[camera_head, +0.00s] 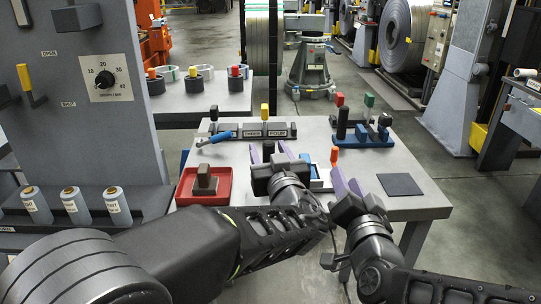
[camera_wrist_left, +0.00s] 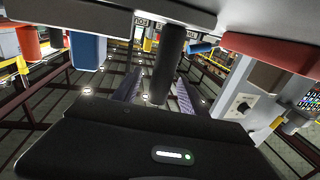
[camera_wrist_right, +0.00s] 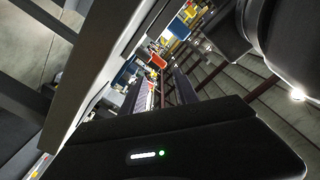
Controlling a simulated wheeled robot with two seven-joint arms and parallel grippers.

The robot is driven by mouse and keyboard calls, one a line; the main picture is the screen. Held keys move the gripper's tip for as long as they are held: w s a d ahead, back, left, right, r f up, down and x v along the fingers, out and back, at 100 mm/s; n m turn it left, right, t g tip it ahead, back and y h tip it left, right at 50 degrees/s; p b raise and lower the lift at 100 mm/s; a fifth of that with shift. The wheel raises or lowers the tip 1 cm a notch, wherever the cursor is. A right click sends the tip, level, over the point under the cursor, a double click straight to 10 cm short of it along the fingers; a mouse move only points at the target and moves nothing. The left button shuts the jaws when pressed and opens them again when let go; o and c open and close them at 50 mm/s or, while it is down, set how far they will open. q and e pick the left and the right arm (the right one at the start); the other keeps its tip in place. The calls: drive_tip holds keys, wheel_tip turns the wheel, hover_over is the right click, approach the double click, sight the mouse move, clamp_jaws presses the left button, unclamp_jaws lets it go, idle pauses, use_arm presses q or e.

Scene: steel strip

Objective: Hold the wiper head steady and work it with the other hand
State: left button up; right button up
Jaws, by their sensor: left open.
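My left gripper (camera_head: 272,150) is open over the table. Its purple fingers stand apart with an upright black cylinder (camera_head: 268,149) between them. In the left wrist view this black cylinder (camera_wrist_left: 168,62) shows between the fingers, and I see no grip on it. My right gripper (camera_head: 347,178) is open near the table's front edge, to the right. An orange-topped upright piece (camera_head: 334,155) stands just beyond its fingers; the orange also shows in the right wrist view (camera_wrist_right: 157,61). I cannot tell for sure which part is the wiper head; my left gripper and arm hide the middle of the table.
A blue-handled tool (camera_head: 217,137) and a labelled rack (camera_head: 284,131) lie behind. A blue stand (camera_head: 362,139) is at the back right. A dark mat (camera_head: 400,185) lies bare at the right.

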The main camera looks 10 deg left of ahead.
use_arm(q)
clamp_jaws()
idle(0.5)
drive_tip(key=shift+f, duration=0.1)
idle(2.2)
